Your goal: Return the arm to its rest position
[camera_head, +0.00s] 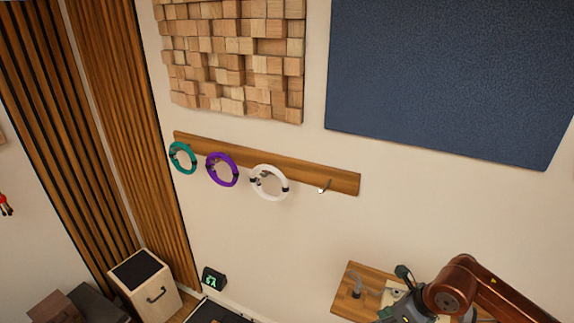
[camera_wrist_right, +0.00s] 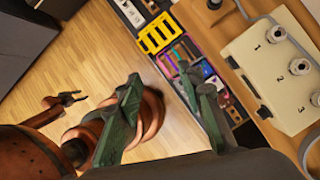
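My right arm (camera_head: 462,285) enters the head view at the lower right. Its gripper (camera_head: 394,292) is in front of a wooden shelf. In the right wrist view the two green-grey fingers of the right gripper (camera_wrist_right: 165,82) stand wide apart, with nothing held between them. In the same view a small dark gripper at the end of a copper arm, which looks like my left gripper (camera_wrist_right: 70,97), is over the wooden floor with its fingers apart. My left arm does not show in the head view.
A wooden shelf (camera_head: 350,300) and a pale box with numbered sockets (camera_wrist_right: 272,75) are close to the right gripper. A drawer with a yellow tray (camera_wrist_right: 158,33) lies below. A wall rail (camera_head: 335,179) holds teal, purple and white rings. Floor (camera_wrist_right: 95,60) shows clear at left.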

